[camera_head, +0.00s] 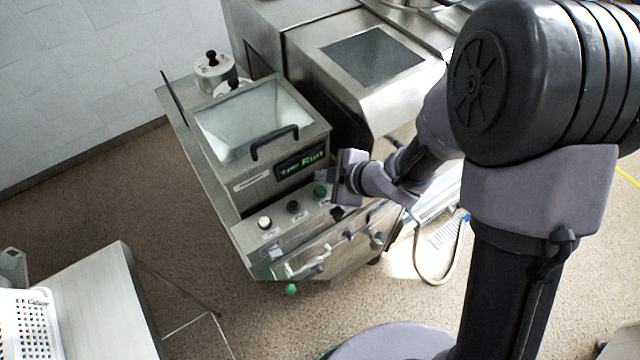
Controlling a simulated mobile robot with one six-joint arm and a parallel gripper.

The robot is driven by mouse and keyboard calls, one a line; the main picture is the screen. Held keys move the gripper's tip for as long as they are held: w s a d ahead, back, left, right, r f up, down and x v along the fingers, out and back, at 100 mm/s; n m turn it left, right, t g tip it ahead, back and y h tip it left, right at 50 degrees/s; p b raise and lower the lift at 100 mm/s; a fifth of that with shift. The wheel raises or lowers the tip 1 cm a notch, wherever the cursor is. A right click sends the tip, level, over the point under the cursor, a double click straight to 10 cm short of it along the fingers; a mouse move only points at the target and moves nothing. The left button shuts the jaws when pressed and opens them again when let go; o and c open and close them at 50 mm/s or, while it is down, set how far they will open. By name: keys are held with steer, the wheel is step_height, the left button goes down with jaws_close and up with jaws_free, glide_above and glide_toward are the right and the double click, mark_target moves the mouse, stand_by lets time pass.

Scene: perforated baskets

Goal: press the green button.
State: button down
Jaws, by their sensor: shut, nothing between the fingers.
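The green button (320,191) sits on the sloped front panel of a steel machine (285,225), at the right end of a row of buttons. A black button (293,206) and a white button (265,222) are to its left. My gripper (329,186) is shut and empty, right beside the green button on its right. I cannot tell whether the fingers touch it. The machine's display (300,162) above shows green lettering.
A lid with a black handle (274,142) is above the display. Pipes and valves (345,240) run below the panel. A steel table (100,310) with a white perforated basket (40,294) stands at lower left. Open floor lies between.

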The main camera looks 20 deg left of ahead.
mark_target(323, 191)
step_height(323, 191, up, 4)
steer(key=shift+f+p, duration=0.2)
steer(key=shift+p, duration=1.05)
steer(key=shift+f, duration=0.15)
